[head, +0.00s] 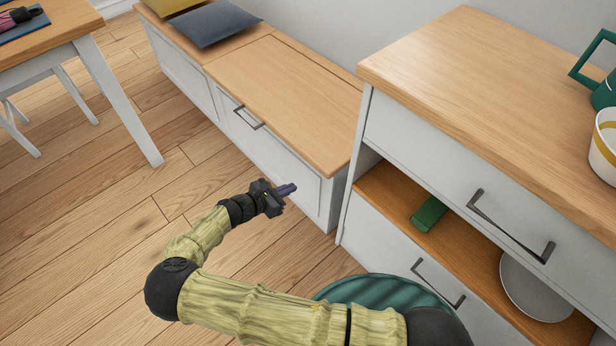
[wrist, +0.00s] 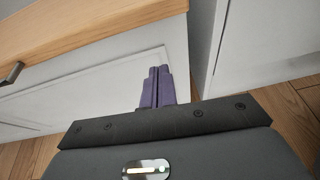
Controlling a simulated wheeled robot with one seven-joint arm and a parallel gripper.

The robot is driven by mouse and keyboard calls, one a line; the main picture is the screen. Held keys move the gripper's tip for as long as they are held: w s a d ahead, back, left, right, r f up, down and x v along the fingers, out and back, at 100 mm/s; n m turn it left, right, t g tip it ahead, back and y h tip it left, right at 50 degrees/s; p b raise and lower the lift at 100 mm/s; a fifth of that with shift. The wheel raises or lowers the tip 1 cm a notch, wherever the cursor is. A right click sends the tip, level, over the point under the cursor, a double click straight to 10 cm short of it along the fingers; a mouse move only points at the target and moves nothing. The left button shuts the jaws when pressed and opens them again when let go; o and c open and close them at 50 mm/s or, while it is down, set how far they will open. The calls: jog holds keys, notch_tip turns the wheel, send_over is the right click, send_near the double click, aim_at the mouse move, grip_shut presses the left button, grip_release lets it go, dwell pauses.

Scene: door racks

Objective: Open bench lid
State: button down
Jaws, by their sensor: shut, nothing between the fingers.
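The bench (head: 290,180) is white with a light wood lid (head: 285,90), which lies flat and closed. A dark bar handle (head: 248,118) sits on the bench's front near the lid's front edge. In the wrist view the lid edge (wrist: 90,30) crosses the top left, and the handle (wrist: 12,74) shows at the far left. My gripper (head: 290,188) is shut and empty in front of the bench's right part, below the lid level and to the right of the handle. Its purple fingers also show together in the wrist view (wrist: 157,85). I cannot tell whether they touch the front panel.
A dark cushion (head: 215,24) and a yellow cushion (head: 168,4) lie on the bench's far section. A white cabinet (head: 400,130) with a wood top stands close on the right. A table (head: 50,42) stands at upper left. The floor (head: 80,230) left of my arm is clear.

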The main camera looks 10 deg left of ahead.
jog(key=shift+a+f+n+t, duration=0.4)
jog(key=shift+a, duration=0.2)
jog(key=b+x, duration=0.4)
jog(key=x, duration=0.6)
jog(key=shift+w+d+f, duration=0.1)
jog(key=shift+d+f, duration=0.05)
jog(key=shift+f, duration=0.1)
notch_tip(320, 180, up, 4)
jog(key=shift+r+b, duration=0.2)
jog(key=shift+b, duration=0.15)
jog(key=shift+r, duration=0.15)
